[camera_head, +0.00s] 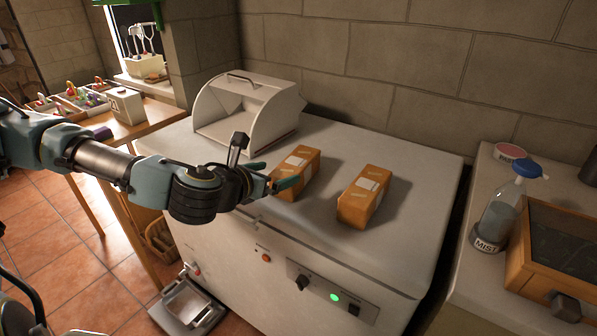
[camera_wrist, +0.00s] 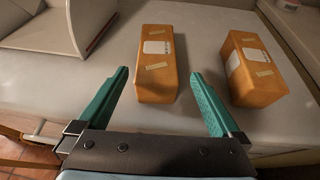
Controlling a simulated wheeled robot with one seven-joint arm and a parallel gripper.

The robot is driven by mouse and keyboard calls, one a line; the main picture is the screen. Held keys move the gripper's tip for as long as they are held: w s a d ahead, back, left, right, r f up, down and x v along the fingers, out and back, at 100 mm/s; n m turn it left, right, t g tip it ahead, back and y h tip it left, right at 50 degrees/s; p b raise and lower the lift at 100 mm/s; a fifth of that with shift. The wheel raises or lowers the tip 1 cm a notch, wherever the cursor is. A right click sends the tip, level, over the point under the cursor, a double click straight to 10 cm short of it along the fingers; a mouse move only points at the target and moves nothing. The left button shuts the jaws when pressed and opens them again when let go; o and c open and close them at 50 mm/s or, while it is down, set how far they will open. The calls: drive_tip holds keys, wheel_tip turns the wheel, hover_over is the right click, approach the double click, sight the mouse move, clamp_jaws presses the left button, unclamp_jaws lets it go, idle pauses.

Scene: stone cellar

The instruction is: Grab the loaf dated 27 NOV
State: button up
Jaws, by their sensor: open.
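Two orange-brown loaves with pale labels lie apart on top of a white cabinet (camera_head: 330,244). The left loaf (camera_head: 311,168) is partly behind my gripper's fingers in the head view; in the wrist view this loaf (camera_wrist: 157,88) lies ahead of and between my fingers. The right loaf (camera_head: 360,205) shows in the wrist view (camera_wrist: 258,88) beyond and right of my right finger. The label print is too small to read, so I cannot tell which loaf is dated 27 NOV. My gripper (camera_head: 284,173) is open and empty; its green fingers (camera_wrist: 160,88) point toward the left loaf.
A white bread bin (camera_head: 270,120) with an open front stands at the back left of the cabinet top. A stone wall (camera_head: 420,75) rises behind. A side counter with a spray bottle (camera_head: 498,215) and a wooden box (camera_head: 520,265) is at right. The cabinet's right part is clear.

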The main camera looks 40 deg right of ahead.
sight(295, 163)
drive_tip(key=shift+n, duration=0.4)
drive_tip(key=x, duration=0.2)
drive_tip(key=p+x, duration=0.1)
drive_tip(key=x, duration=0.3)
drive_tip(key=shift+w+r, duration=0.15)
drive_tip(key=shift+r, duration=0.25)
drive_tip(key=p+x, duration=0.2)
drive_tip(key=x, duration=0.2)
drive_tip(key=shift+w+d, duration=0.1)
drive_tip(key=shift+w+d+f+p, duration=0.15)
drive_tip(key=shift+d+f+p, duration=0.15)
drive_tip(key=shift+d, duration=0.1)
drive_tip(key=shift+r, duration=0.1)
drive_tip(key=c, duration=1.3)
